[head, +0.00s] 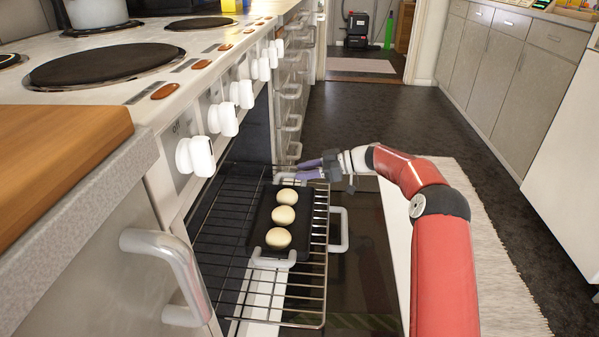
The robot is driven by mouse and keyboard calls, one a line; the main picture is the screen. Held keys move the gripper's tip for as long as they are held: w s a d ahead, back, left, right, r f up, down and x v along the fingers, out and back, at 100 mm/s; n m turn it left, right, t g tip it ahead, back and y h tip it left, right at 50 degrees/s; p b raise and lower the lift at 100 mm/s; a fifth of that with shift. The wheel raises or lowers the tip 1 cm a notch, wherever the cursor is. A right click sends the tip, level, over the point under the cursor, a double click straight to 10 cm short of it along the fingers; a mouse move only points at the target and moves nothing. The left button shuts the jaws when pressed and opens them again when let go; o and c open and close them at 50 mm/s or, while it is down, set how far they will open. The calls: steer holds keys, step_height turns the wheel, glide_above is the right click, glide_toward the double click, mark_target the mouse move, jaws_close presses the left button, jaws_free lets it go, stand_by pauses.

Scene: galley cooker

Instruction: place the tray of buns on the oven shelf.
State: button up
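The dark tray (261,217) holds three pale round buns (284,215) in a row. It appears to lie flat on the wire oven shelf (225,240), which extends out of the oven front. The tray has a white handle at its near end (273,260) and another at its far end. My gripper (301,170) is beside the far handle, with its two purple fingers apart and pointing left. I see nothing held between them. Whether a finger touches the handle is hard to tell.
The oven door is lowered beneath the shelf, with a white handle (339,230) at its right. White knobs (196,155) and the hob (108,64) are at left. A wooden board (55,150) lies on the near counter. Dark floor and a pale rug (490,250) lie at right.

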steer(key=v, duration=1)
steer(key=s+a+r+m+t+h, duration=0.1)
steer(key=s+r+m+h, duration=0.35)
steer(key=s, duration=0.65)
steer(key=s+r+m+h, duration=0.3)
steer(key=s+r+h, duration=0.25)
steer(key=s, duration=0.45)
steer(key=s+d+m+t+h, duration=0.1)
steer(key=s+d+m, duration=0.2)
steer(key=s, duration=0.5)
steer(key=s+d+f+m+t+h, duration=0.1)
steer(key=s+d+m+h, duration=0.1)
steer(key=s, duration=0.6)
steer(key=s+d+f+m+t+h, duration=0.1)
steer(key=s+d+m, duration=0.3)
steer(key=s, duration=0.4)
steer(key=shift+s+d+f+m+t+h, duration=0.3)
steer(key=shift+d+t, duration=0.2)
steer(key=shift+d, duration=0.2)
steer(key=shift+r, duration=0.15)
